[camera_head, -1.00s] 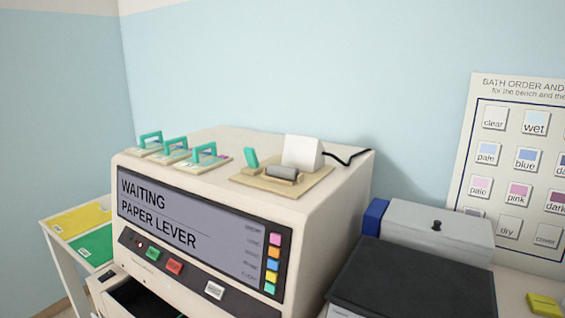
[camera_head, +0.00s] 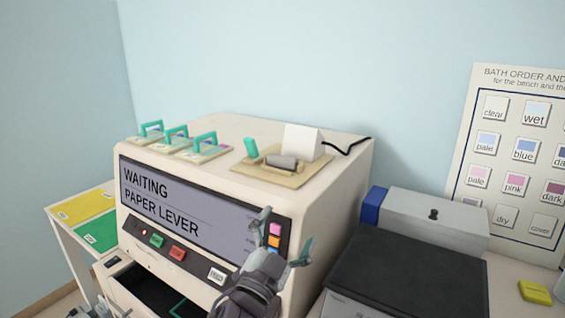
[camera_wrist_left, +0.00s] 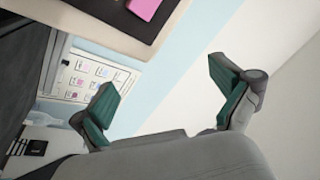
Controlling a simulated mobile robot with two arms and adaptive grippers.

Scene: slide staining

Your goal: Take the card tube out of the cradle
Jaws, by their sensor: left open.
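The card tube (camera_head: 282,161) is a short grey cylinder. It lies in the cradle on a tan base plate (camera_head: 268,178) on top of the machine (camera_head: 345,180). A teal lever (camera_head: 250,147) stands just left of it. My left gripper (camera_head: 287,228) is open and empty in front of the machine's screen, below and apart from the tube. Its two teal-padded fingers also show spread apart in the left wrist view (camera_wrist_left: 163,76), with nothing between them. The tube does not show in that view.
A white block (camera_head: 302,142) with a black cable stands behind the tube. Several teal-handled slide holders (camera_head: 176,138) sit left on the machine top. The screen (camera_head: 180,205) reads "WAITING PAPER LEVER". A drawer (camera_head: 150,288) is open below. A dark box (camera_head: 400,280) stands at the right.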

